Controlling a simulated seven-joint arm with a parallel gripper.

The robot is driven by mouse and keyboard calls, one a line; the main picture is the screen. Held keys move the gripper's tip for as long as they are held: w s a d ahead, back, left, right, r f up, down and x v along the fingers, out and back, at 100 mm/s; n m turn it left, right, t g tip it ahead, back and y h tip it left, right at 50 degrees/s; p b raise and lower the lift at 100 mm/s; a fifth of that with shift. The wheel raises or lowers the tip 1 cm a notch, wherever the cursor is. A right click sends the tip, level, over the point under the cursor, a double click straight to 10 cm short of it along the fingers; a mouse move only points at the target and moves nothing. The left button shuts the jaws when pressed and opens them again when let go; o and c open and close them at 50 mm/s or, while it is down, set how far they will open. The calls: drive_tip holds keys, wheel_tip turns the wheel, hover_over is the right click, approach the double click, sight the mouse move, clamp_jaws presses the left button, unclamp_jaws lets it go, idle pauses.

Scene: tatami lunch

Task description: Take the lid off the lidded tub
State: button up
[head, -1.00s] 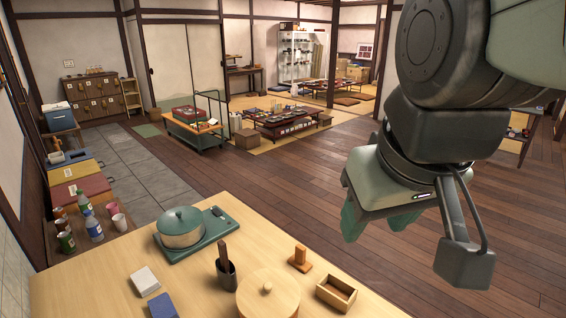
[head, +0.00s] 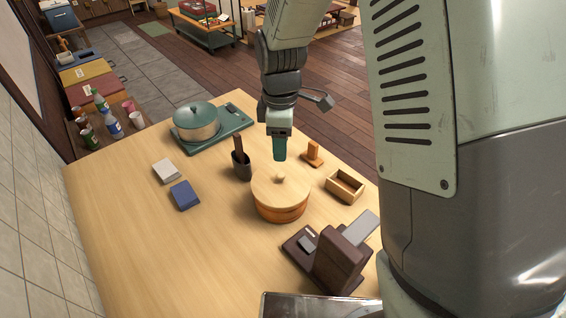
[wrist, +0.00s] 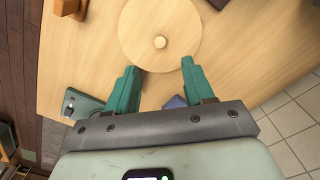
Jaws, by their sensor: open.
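The lidded tub (head: 281,210) is a round wooden tub with an orange-brown band, standing on the light wooden table. Its flat round lid (head: 265,186) is on it, with a small knob (head: 280,178) at the centre. My gripper (head: 279,158) is above the lid, close over the knob in the head view. In the wrist view my gripper (wrist: 160,68) is open and empty, its two green fingers spread apart. There the knob (wrist: 160,42) lies just beyond the fingertips, between their lines, and the lid (wrist: 150,20) fills the top middle.
A dark cup with a utensil (head: 241,167) stands left of the tub. A wooden stand (head: 312,155) and an open wooden box (head: 345,186) are to the right. A dark device (head: 335,260) is in front. A green-lidded pot (head: 196,122) stands behind; the table's left front is clear.

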sight(281, 175)
wheel_tip(281, 175, down, 10)
drive_tip(key=shift+r, duration=0.1)
clamp_jaws()
idle(0.5)
